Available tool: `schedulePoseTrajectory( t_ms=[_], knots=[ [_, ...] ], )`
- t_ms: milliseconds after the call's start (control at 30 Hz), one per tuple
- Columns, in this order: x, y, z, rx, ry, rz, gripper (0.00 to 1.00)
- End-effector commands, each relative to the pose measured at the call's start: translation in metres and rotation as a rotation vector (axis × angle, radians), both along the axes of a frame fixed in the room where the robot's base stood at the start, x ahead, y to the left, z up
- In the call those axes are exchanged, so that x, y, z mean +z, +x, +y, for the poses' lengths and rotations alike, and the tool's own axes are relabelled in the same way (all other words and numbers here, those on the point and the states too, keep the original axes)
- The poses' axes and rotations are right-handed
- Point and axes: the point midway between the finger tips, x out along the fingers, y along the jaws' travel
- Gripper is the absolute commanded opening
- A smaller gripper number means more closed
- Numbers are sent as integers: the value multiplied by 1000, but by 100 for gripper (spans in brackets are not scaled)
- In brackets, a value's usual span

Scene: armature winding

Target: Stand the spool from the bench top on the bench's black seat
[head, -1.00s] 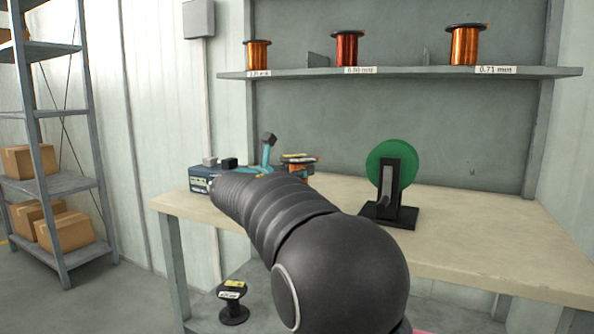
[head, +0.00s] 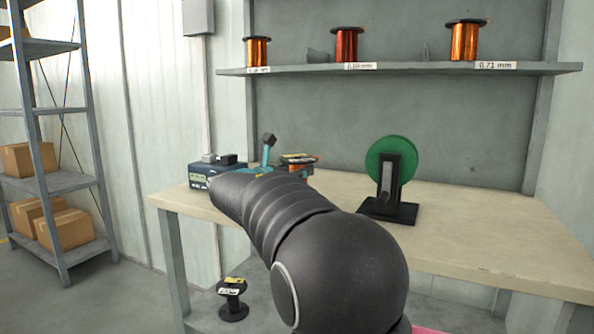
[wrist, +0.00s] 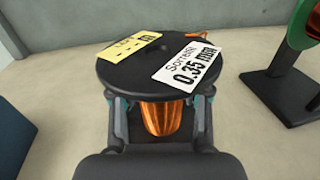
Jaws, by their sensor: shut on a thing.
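In the wrist view my gripper (wrist: 160,112) is shut on a copper-wound spool (wrist: 160,119), its fingers on either side of the winding below the black top flange. The flange carries a yellow label and a white label reading 0.35 mm. The spool looks upright; its lower end is hidden, so I cannot tell if it touches the bench top (wrist: 60,60). In the head view the spool (head: 298,159) shows small behind my arm, over the back of the bench (head: 480,235).
A black stand with a green disc (head: 392,165) is on the bench, right of the spool. A dark blue box (head: 200,175) is at the bench's left. Three copper spools stand on the wall shelf (head: 420,69). The bench's front right is clear.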

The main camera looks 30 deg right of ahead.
Motion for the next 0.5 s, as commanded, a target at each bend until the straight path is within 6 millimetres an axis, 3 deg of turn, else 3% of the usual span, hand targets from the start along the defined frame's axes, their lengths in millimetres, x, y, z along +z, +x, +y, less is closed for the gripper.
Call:
schedulePoseTrajectory(
  t_ms=[33,133,167,500],
  knots=[
    [0,0,0,0,-1,0,49],
    [0,0,0,0,-1,0,74],
    [0,0,0,0,-1,0,76],
    [-1,-1,2,1,0,1,76]
  ],
)
